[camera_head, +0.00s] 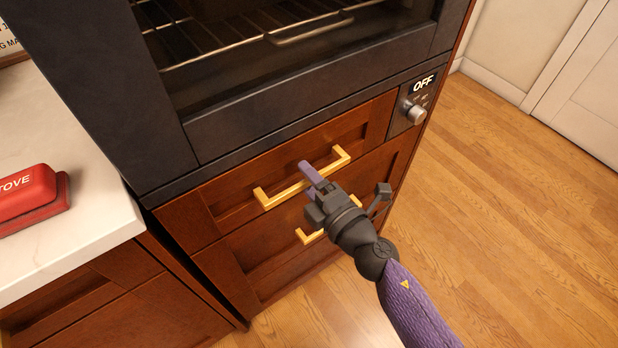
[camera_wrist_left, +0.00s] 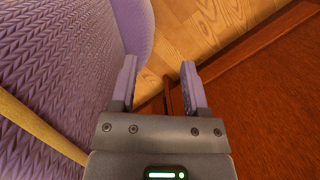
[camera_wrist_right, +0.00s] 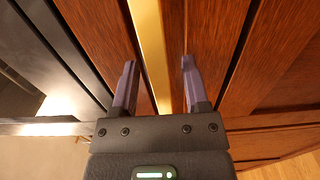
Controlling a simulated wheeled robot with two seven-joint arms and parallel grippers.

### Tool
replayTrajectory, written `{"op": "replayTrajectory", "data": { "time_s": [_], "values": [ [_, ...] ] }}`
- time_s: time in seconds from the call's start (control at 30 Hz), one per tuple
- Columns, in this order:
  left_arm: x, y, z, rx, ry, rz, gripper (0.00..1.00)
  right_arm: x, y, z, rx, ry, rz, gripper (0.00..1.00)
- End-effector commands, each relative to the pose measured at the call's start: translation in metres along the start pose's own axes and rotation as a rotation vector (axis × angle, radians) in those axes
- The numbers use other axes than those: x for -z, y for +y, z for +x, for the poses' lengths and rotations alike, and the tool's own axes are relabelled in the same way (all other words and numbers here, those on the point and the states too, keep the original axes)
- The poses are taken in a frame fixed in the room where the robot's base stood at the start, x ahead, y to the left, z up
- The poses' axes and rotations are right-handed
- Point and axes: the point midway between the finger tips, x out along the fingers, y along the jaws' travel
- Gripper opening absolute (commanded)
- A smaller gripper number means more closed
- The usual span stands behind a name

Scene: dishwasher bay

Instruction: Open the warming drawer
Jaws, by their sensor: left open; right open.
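The upper wooden drawer (camera_head: 228,196) sits directly below the oven, and its front looks flush and shut. Its gold bar handle (camera_head: 285,195) runs across the front. My right gripper (camera_head: 308,180) is at this handle with its fingers open. In the right wrist view the gold handle (camera_wrist_right: 150,45) runs lengthwise between the two purple fingers (camera_wrist_right: 158,68), nearer the left one; I cannot tell whether it touches. My left gripper (camera_wrist_left: 158,65) is out of the head view. In its wrist view it is open and empty, near reddish wood.
A lower drawer has its own gold handle (camera_head: 310,237), partly hidden by my right gripper. A knob (camera_head: 415,113) under an OFF display (camera_head: 423,84) is at the right. A white counter (camera_head: 85,245) with a red object (camera_head: 28,193) stands left. Wooden floor (camera_head: 510,200) is clear at right.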

Motion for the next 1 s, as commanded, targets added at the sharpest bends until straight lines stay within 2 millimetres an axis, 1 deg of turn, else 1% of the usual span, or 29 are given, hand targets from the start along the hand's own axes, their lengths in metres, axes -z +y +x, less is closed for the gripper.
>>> {"op": "replayTrajectory", "data": {
  "time_s": [0.2, 0.23, 0.27, 0.3, 0.37, 0.4, 0.5, 1.0],
  "values": [
    [0.010, -0.001, 0.000, 0.001, 0.017, -0.002, 0.59, 0.000, 0.000, 0.001, 0.001, -0.001, 0.001, 0.59],
    [0.010, -0.001, 0.000, 0.001, 0.018, -0.002, 0.59, 0.000, 0.000, 0.001, 0.001, -0.001, 0.001, 0.55],
    [0.011, -0.001, 0.000, 0.002, 0.019, -0.002, 0.59, 0.000, 0.000, 0.001, 0.001, -0.001, 0.001, 0.48],
    [0.011, -0.001, 0.000, 0.001, 0.019, -0.002, 0.59, 0.000, 0.000, 0.001, 0.001, -0.001, 0.001, 0.40],
    [0.011, -0.001, 0.000, 0.001, 0.019, -0.002, 0.59, 0.000, 0.000, 0.001, 0.001, -0.001, 0.001, 0.27],
    [0.011, -0.001, 0.000, 0.001, 0.019, -0.002, 0.59, 0.000, 0.000, 0.000, 0.001, -0.001, 0.001, 0.19],
    [0.009, -0.001, 0.000, 0.001, 0.017, -0.002, 0.59, 0.000, 0.000, 0.000, 0.001, -0.001, 0.002, 0.00],
    [0.000, 0.002, 0.000, -0.002, 0.001, 0.000, 0.59, 0.000, -0.001, 0.000, 0.001, -0.001, 0.002, 0.00]
  ]
}}
